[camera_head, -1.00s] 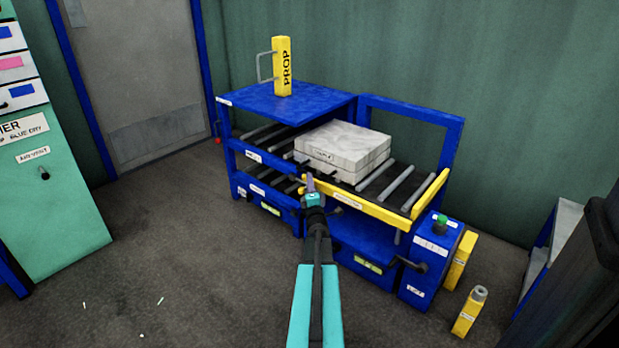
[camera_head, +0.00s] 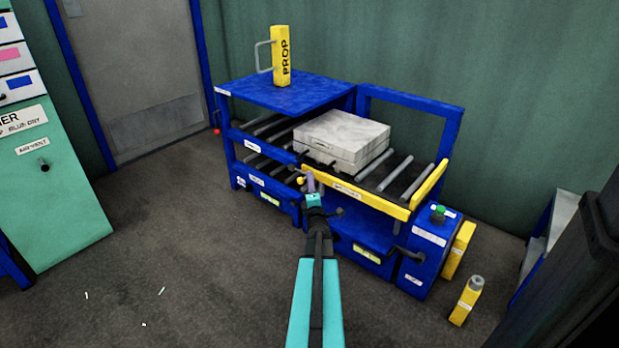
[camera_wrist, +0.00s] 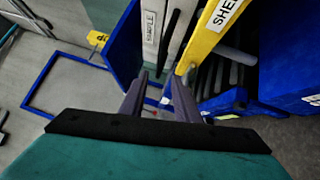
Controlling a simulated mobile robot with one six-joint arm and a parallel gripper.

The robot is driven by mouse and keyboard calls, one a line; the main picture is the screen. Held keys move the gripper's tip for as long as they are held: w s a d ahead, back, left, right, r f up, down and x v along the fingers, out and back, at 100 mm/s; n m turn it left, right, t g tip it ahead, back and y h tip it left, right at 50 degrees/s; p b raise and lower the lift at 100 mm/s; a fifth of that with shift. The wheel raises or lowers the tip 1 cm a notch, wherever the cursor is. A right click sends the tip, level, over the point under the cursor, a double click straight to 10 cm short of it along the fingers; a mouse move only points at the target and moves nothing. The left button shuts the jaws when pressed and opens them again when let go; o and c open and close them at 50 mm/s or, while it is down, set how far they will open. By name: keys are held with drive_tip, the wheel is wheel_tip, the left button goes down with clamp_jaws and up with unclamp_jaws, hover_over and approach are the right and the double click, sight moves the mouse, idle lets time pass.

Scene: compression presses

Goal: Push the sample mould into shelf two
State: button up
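The sample mould is a pale grey, flat block (camera_head: 343,137) with a label. It lies on the rollers of the blue table, next to the open side of the blue rack (camera_head: 285,96). In the wrist view a labelled pale strip of the mould (camera_wrist: 152,28) shows at the top. My gripper (camera_head: 311,183) is in front of the table, by the left end of the yellow rail (camera_head: 365,198). Its two fingers (camera_wrist: 160,92) stand apart in the wrist view, with nothing between them. The rack has roller levels; their labels are too small to read.
A yellow PROP block (camera_head: 281,58) with a handle stands on the rack's top. A blue control box (camera_head: 427,255) with a green button is at the table's right. A yellow bottle-like object (camera_head: 466,300) stands on the floor.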

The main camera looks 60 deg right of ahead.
sight(307, 164)
drive_tip(key=b+v, duration=0.1)
drive_tip(key=v, duration=0.1)
drive_tip(key=shift+a+f+b, duration=0.1)
drive_tip(key=shift+a+b, duration=0.2)
drive_tip(key=shift+a, duration=0.1)
drive_tip(key=shift+d, duration=0.1)
drive_tip(key=shift+b+x, duration=2.1)
drive_tip(key=shift+x, duration=4.7)
clamp_jaws()
